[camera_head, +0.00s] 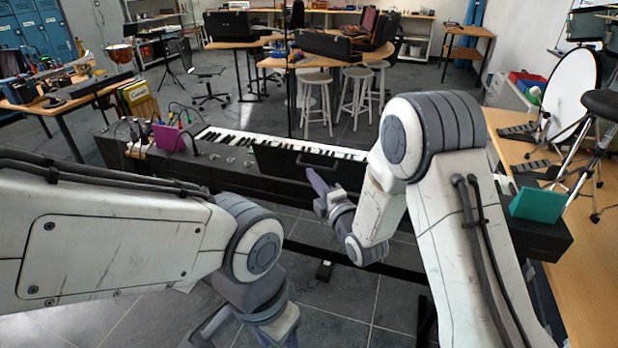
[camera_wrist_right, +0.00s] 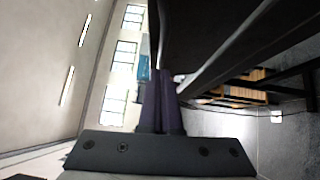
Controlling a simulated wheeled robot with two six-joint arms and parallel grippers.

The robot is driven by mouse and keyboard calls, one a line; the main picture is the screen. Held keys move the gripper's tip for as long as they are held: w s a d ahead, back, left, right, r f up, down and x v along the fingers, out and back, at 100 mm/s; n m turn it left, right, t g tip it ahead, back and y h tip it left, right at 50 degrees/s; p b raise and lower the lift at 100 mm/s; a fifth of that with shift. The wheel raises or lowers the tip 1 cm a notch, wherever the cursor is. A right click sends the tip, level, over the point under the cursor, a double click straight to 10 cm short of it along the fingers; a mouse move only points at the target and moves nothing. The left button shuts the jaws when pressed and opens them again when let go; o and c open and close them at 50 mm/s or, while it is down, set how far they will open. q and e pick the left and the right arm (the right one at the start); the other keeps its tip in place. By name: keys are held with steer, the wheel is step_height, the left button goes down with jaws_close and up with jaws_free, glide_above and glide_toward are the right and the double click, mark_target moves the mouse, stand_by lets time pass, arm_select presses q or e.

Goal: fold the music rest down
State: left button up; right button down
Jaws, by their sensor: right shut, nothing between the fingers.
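The music rest (camera_head: 282,161) is a dark panel standing up along the back of the black digital piano (camera_head: 225,172), in front of part of its white keys. My right gripper (camera_head: 316,180) has its purple fingers close to the right part of the panel; I cannot tell whether they touch it. In the right wrist view its fingers (camera_wrist_right: 160,95) are together and empty, beside a large dark surface (camera_wrist_right: 205,35) that I cannot name for sure. My left gripper (camera_head: 262,328) is low at the bottom edge, on the near side of the piano, its fingertips not clearly seen.
A pink box (camera_head: 169,136) and cables stand at the piano's left end, and a teal block (camera_head: 538,205) at its right end. White stools (camera_head: 317,98) stand beyond the keys. A drum (camera_head: 570,92) and pedals stand on the right. Floor shows below the piano.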

steer(key=shift+w+d, duration=0.2)
steer(key=shift+w, duration=0.25)
steer(key=shift+d, duration=0.1)
steer(key=shift+r, duration=0.1)
